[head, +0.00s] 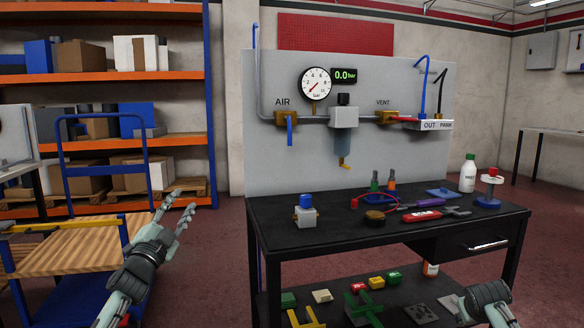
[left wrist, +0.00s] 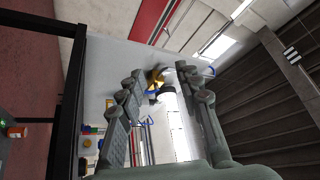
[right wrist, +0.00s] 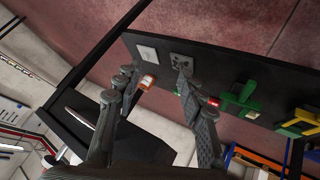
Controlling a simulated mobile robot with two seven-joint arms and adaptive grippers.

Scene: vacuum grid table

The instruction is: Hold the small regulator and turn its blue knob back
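The small regulator (head: 305,217) stands upright on the left part of the black table top, with its blue knob (head: 305,200) on top. It has a pale grey body with small brass ports at its sides. My left gripper (head: 180,205) is open and empty in the air left of the table, well apart from the regulator; its spread fingers also show in the left wrist view (left wrist: 165,95). My right gripper is low at the table's front right; its fingers are out of the head view, but the right wrist view (right wrist: 155,95) shows them open with nothing between them.
A grey panel (head: 290,165) with gauge and pipes rises behind. A wooden-topped cart (head: 70,265) stands at left.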

